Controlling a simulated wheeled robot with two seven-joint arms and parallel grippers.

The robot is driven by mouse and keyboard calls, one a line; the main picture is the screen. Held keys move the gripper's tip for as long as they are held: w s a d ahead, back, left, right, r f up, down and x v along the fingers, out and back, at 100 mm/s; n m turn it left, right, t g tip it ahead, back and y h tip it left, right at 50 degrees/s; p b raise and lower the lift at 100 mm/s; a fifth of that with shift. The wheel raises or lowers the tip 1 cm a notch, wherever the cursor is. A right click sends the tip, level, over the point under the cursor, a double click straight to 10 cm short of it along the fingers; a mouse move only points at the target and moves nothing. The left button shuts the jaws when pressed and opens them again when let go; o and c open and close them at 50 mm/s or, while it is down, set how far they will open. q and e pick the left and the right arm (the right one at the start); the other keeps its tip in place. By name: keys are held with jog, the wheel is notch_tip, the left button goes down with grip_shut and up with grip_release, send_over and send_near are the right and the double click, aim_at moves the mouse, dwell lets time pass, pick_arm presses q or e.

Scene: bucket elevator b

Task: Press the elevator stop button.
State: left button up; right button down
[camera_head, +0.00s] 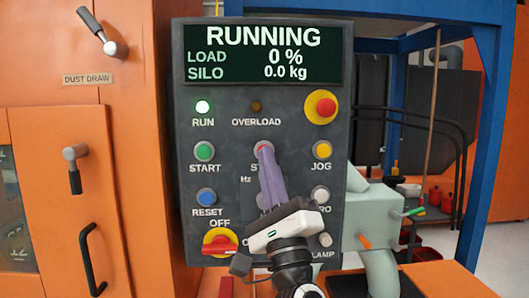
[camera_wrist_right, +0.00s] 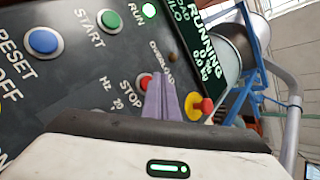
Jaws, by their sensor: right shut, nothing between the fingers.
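The control panel (camera_head: 230,120) faces me, and its screen (camera_head: 262,54) reads RUNNING, load 0 %, silo 0.0 kg. The round red stop button (camera_head: 262,147) is in the middle of the panel, mostly hidden behind my fingers. In the right wrist view the stop button (camera_wrist_right: 146,80) shows just beside the fingertips, above the word STOP. My right gripper (camera_head: 265,152) is shut and empty, its purple fingers pointing up at the button. In the right wrist view the fingertips (camera_wrist_right: 160,78) overlap the button's edge; I cannot tell whether they touch it. My left gripper is out of view.
The green start button (camera_head: 204,151) is left of the stop button and the yellow jog button (camera_head: 322,150) right of it. A red emergency button (camera_head: 326,107) sits above right. The RUN lamp (camera_head: 203,106) glows green. An orange cabinet (camera_head: 60,120) stands at left.

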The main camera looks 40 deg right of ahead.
jog(key=shift+w, duration=0.1)
jog(key=shift+w+d, duration=0.2)
jog(key=shift+w, duration=0.05)
jog(key=shift+w+d, duration=0.2)
jog(key=shift+w, duration=0.1)
dwell(0.7)
dwell(0.3)
jog(key=shift+s+a+p, duration=0.4)
jog(key=shift+s, duration=0.3)
jog(key=s+a, duration=0.1)
jog(key=s+p, duration=0.1)
jog(key=s, duration=0.1)
jog(key=s+a, duration=0.1)
jog(key=shift+s+a, duration=0.15)
jog(key=shift+a, duration=0.15)
